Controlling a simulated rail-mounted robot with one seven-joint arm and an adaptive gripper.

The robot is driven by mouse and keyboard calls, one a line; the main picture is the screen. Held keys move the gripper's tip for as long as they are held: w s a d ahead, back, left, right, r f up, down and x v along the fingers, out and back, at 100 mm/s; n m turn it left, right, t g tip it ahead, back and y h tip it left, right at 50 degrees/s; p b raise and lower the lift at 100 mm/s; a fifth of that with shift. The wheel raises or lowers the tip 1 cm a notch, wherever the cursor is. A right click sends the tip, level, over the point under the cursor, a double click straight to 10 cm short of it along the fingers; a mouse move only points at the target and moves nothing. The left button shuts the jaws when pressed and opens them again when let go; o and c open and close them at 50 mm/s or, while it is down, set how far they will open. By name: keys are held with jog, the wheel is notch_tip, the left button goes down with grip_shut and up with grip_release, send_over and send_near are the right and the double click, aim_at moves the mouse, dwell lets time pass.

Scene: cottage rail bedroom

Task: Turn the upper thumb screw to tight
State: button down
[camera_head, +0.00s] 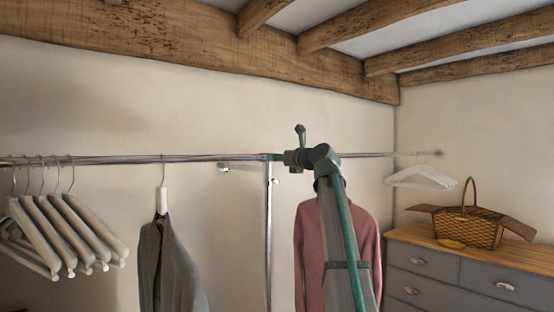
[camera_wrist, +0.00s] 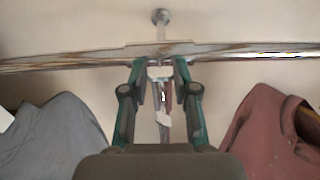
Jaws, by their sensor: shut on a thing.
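In the wrist view, the green fingers of my gripper (camera_wrist: 160,66) are closed in from both sides on a small pale piece, the upper thumb screw (camera_wrist: 160,72), just below the rail joint. The fingers cover its sides, and its angle is hard to read. A second pale piece, seemingly the lower thumb screw (camera_wrist: 163,118), shows lower on the post between the fingers. In the head view, my gripper (camera_head: 279,157) is at the rail joint above the upright post (camera_head: 268,230), and my arm hides part of it.
The metal rail (camera_head: 110,159) runs across the wall. Pale hangers (camera_head: 75,230) and a grey jacket (camera_head: 168,265) hang left; a pink garment (camera_head: 308,240) hangs behind my arm. A white hanger (camera_head: 422,178) is farther right, above a dresser (camera_head: 440,272) with a basket (camera_head: 475,230).

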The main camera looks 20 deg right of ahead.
jog(key=c, duration=0.9)
grip_release()
jog(key=v, duration=1.2)
